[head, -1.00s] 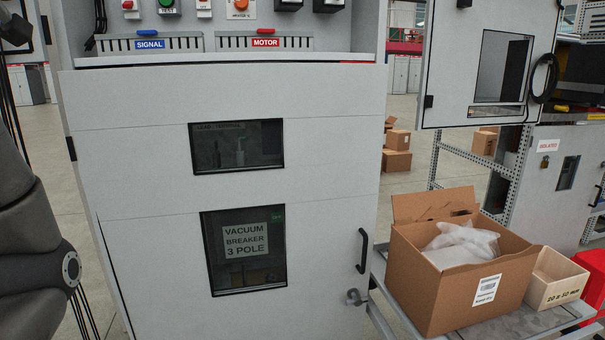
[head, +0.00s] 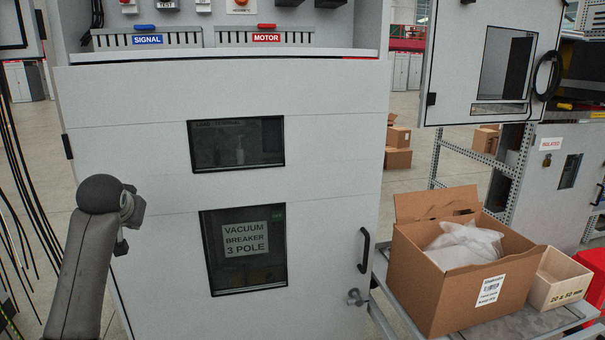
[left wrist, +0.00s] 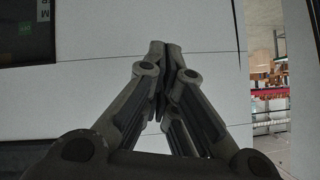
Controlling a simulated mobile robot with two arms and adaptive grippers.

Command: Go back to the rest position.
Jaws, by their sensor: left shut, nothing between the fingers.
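My left gripper (left wrist: 166,52) shows in the left wrist view with its fingertips together and nothing between them. Behind it is the pale front of the switchgear cabinet (left wrist: 110,75). In the head view, my left arm stands at the lower left, in front of the left edge of the cabinet (head: 335,175). The fingers cannot be made out clearly there. My right gripper is in neither view.
The cabinet has two dark windows, a door handle (head: 364,250) and a lower knob (head: 355,297). At right, an open cardboard box (head: 420,285) and a small bin (head: 548,290) stand on a metal table (head: 500,328). Cables (head: 30,200) hang at far left.

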